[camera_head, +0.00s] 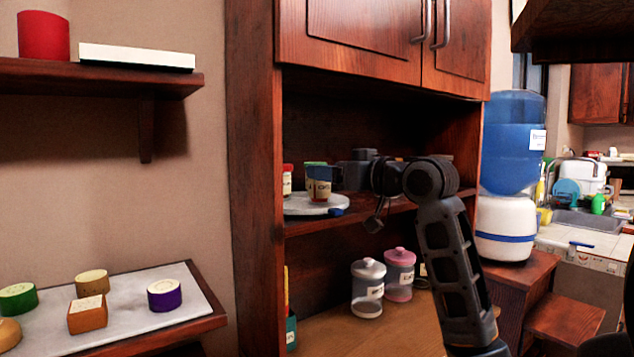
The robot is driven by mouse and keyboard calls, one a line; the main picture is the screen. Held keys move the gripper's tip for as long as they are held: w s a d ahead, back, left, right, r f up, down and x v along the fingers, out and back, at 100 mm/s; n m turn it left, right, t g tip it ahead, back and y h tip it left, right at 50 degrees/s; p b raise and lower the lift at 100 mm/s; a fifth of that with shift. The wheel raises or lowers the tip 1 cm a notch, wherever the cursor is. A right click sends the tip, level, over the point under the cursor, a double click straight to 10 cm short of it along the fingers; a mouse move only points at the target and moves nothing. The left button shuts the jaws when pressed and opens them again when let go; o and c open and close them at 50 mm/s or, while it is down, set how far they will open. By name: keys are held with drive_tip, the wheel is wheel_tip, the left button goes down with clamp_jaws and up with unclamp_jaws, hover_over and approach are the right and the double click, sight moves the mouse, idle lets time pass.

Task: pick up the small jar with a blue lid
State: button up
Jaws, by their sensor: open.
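A small jar with a dark blue lid (319,185) stands upright on a round light tray (297,208) on the cabinet's middle shelf. It has a pale label with dark lettering. My gripper (338,178) reaches in from the right, level with the jar and close to its right side. The gripper is open; its fingers are small and dark here, and I cannot tell whether they touch the jar.
A green-lidded jar (314,164) is close behind, and a red-lidded jar (287,182) stands to the left. A small blue object (336,212) is at the tray's right edge. Lidded canisters (368,288) stand below. Cabinet doors (350,38) hang above.

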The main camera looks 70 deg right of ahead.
drive_tip(key=x, duration=0.1)
drive_tip(key=p+x, duration=0.1)
drive_tip(key=x, duration=0.2)
drive_tip(key=shift+w+r, duration=0.25)
drive_tip(key=shift+r, duration=0.05)
drive_tip(key=shift+w+d+f, duration=0.1)
drive_tip(key=shift+w+d, duration=0.1)
drive_tip(key=shift+w, duration=0.2)
drive_tip(key=c, duration=1)
